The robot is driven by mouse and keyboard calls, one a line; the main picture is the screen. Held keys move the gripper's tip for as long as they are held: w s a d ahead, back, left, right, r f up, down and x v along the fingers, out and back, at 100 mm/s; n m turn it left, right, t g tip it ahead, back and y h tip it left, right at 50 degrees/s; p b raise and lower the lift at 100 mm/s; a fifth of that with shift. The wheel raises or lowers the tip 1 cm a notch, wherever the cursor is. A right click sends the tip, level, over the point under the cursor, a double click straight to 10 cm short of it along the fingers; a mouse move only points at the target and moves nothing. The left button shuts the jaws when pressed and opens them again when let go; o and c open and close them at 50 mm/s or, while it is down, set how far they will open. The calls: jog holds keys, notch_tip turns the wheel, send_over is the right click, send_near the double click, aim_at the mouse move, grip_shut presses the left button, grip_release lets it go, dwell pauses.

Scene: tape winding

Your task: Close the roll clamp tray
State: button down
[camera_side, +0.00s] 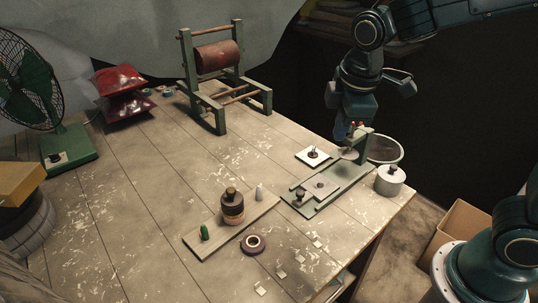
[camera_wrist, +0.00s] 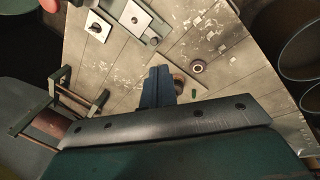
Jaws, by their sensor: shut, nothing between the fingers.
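The roll clamp (camera_side: 332,190) has a long green base near the right side of the table. A pale square tray plate (camera_side: 321,186) lies on the base, with a small dark knob at the base's near end. A green post with a pale round disc (camera_side: 350,153) stands at its far end. In the wrist view the tray plate (camera_wrist: 137,18) is at the top.
A white square plate (camera_side: 313,157) lies left of the clamp. A lidded grey pot (camera_side: 390,180) stands right of it, at the table edge. A board (camera_side: 215,238) with a dark roll and a tape ring (camera_side: 253,244) are nearer. A roller stand (camera_side: 222,80) is at the back.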

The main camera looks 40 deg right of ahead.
jog(key=w+a+f+n+g+h, duration=0.1)
jog(key=w+a+f+n, duration=0.3)
jog(key=f, duration=0.3)
jog(key=w+a+f+n+g+h, duration=0.1)
jog(key=w+a+f+n, duration=0.3)
jog(key=f, duration=0.3)
jog(key=shift+w+a+f+n, duration=0.2)
jog(key=shift+w+n, duration=0.2)
jog(key=shift+n, duration=0.3)
jog(key=shift+d, duration=0.1)
jog(key=x, duration=1)
jog(key=shift+d, duration=0.15)
jog(key=shift+w+d+f, duration=0.1)
jog(key=shift+w+d, duration=0.05)
jog(key=shift+d, duration=0.9)
jog(key=shift+w+d+f, duration=0.15)
jog(key=shift+d, duration=0.7)
send_over(327, 181)
jog(key=a, duration=0.2)
jog(key=shift+s+d, duration=0.1)
jog(key=shift+s, duration=0.15)
